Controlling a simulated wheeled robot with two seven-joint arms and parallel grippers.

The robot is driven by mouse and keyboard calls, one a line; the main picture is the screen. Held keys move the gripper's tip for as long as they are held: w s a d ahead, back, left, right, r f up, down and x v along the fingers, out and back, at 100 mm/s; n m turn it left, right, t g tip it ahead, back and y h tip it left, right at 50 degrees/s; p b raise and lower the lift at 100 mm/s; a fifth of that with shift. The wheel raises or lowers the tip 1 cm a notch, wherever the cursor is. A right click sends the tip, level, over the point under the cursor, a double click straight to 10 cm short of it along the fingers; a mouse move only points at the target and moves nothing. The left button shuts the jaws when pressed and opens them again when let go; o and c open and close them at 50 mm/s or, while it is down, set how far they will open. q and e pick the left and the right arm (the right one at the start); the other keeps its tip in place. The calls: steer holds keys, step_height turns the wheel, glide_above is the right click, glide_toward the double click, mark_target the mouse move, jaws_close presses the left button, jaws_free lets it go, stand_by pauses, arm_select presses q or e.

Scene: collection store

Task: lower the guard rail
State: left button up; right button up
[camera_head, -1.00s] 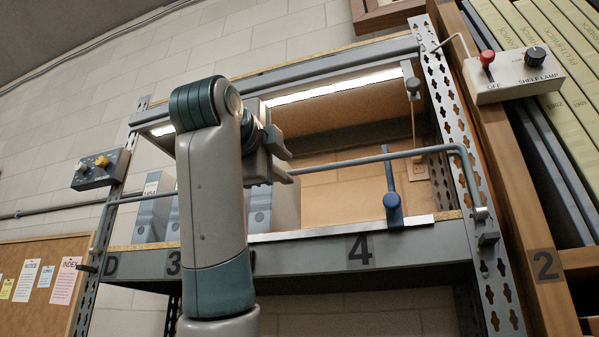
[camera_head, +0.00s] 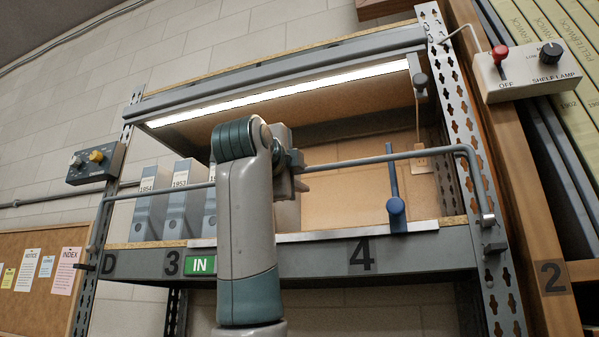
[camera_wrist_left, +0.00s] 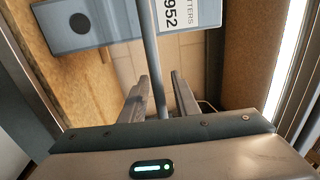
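The guard rail (camera_head: 350,160) is a grey bar across the front of the shelf, raised above the shelf's front edge, with its right end bent down to a pivot on the right post. My left gripper (camera_head: 301,173) is at the rail's middle, partly hidden by my own arm. In the left wrist view the rail (camera_wrist_left: 150,45) runs down between the two fingers of the left gripper (camera_wrist_left: 160,85). The fingers are apart, with a gap showing between the rail and the right finger. My right gripper is not in view.
Grey box files (camera_head: 182,205) stand on the shelf at left, behind the rail. A lamp switch box (camera_head: 530,72) is at upper right and a dark knob box (camera_head: 96,163) at left.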

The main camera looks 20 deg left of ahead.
arm_select(q)
jaws_close()
steer(key=shift+f, duration=0.1)
